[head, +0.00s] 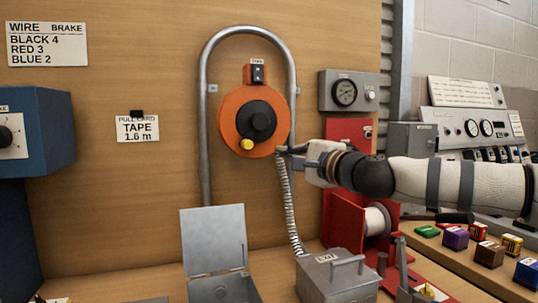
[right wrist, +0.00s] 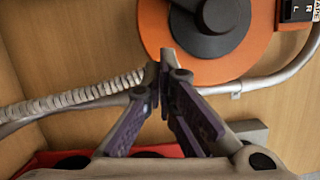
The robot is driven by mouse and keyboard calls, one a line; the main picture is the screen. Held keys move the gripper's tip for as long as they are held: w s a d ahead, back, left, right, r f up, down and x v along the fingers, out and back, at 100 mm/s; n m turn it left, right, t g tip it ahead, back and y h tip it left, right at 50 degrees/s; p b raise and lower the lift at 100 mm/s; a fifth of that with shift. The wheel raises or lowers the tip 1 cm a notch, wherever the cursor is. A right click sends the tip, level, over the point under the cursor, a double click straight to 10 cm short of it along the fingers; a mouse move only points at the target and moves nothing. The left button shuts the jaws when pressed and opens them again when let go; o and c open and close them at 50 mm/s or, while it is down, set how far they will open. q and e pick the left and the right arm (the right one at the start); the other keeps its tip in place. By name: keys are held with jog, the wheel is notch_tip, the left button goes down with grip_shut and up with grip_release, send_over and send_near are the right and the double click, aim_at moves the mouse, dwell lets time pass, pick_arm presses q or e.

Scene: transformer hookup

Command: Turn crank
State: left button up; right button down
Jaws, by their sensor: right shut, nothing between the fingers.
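An orange round disc (head: 231,126) with a black hub (head: 257,121) is on the wooden wall panel. A yellow knob (head: 246,144) sticks out at the hub's lower left; I take this to be the crank. My right gripper (head: 281,150) is at the disc's lower right edge, to the right of the knob. In the right wrist view my gripper (right wrist: 161,72) is shut and empty, with its tips in front of the rim of the orange disc (right wrist: 265,55). I cannot tell whether they touch it. The knob is not visible there. My left gripper is not in view.
A grey pipe (head: 204,150) arches around the disc, and a ribbed hose (head: 288,200) hangs below my right gripper. A grey box with a handle (head: 338,277) and an open-lidded box (head: 214,240) stand below. A red spool stand (head: 346,225) is under my right arm.

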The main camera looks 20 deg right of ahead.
aim_at(255, 131)
jog(key=shift+x, duration=0.95)
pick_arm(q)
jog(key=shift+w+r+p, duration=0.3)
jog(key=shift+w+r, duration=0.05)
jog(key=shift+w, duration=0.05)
pick_arm(e)
jog(key=a, duration=0.4)
jog(key=shift+s+r, duration=0.25)
jog(key=shift+r, duration=0.1)
